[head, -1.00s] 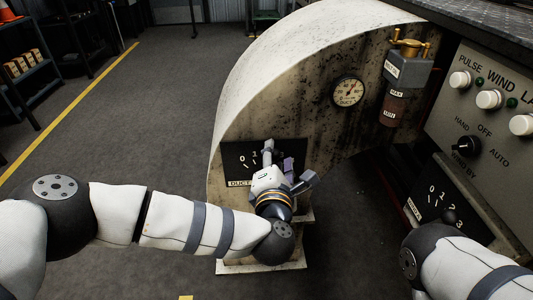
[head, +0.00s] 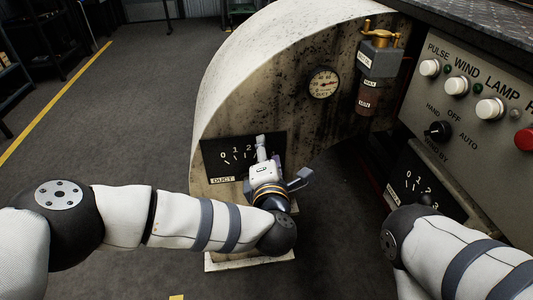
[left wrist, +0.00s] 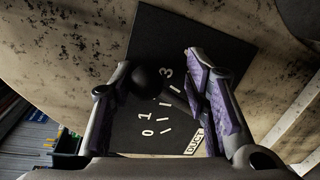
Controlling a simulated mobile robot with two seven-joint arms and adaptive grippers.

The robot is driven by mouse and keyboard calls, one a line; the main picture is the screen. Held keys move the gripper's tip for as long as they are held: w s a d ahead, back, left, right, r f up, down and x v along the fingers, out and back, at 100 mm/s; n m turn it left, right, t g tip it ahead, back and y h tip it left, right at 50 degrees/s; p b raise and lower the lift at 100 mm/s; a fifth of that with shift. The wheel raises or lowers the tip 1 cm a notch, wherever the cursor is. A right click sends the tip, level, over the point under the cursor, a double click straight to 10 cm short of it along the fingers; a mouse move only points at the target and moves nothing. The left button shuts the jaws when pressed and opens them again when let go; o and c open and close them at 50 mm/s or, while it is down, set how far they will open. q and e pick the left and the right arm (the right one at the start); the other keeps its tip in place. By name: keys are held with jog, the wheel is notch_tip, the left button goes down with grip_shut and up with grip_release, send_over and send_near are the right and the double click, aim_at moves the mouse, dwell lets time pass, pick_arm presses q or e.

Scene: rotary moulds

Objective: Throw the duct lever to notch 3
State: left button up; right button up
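The duct lever's black plate (head: 213,158), marked 0 to 3, is on the curved housing's front, with its DUCT label (head: 223,180) below. In the left wrist view, the black ball knob (left wrist: 148,80) is between my left gripper's fingers, close to the left finger. It covers the area around mark 2, beside the 3 (left wrist: 166,73). My left gripper (head: 282,160) is in front of the plate and hides its right part in the head view. Its fingers (left wrist: 160,88) are spread apart. I cannot tell whether a finger touches the knob. My right gripper is not visible.
A control panel (head: 468,130) with buttons and a rotary switch stands at right. Below it is a second numbered plate (head: 409,182), partly behind my right arm. A gauge (head: 323,82) and a brass-topped bottle unit (head: 380,57) are above the lever. Open floor is at left.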

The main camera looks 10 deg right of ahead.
pick_arm(q)
jog(key=o, duration=0.4)
jog(key=shift+w+a+f, duration=0.1)
jog(key=shift+a+f, duration=0.1)
jog(key=shift+a, duration=0.35)
jog(key=shift+o, duration=0.2)
jog(key=shift+d, duration=0.2)
jog(key=shift+r, duration=0.1)
jog(key=s+a+r, duration=0.1)
jog(key=s+r, duration=0.1)
jog(key=s, duration=1)
jog(key=shift+a, duration=0.1)
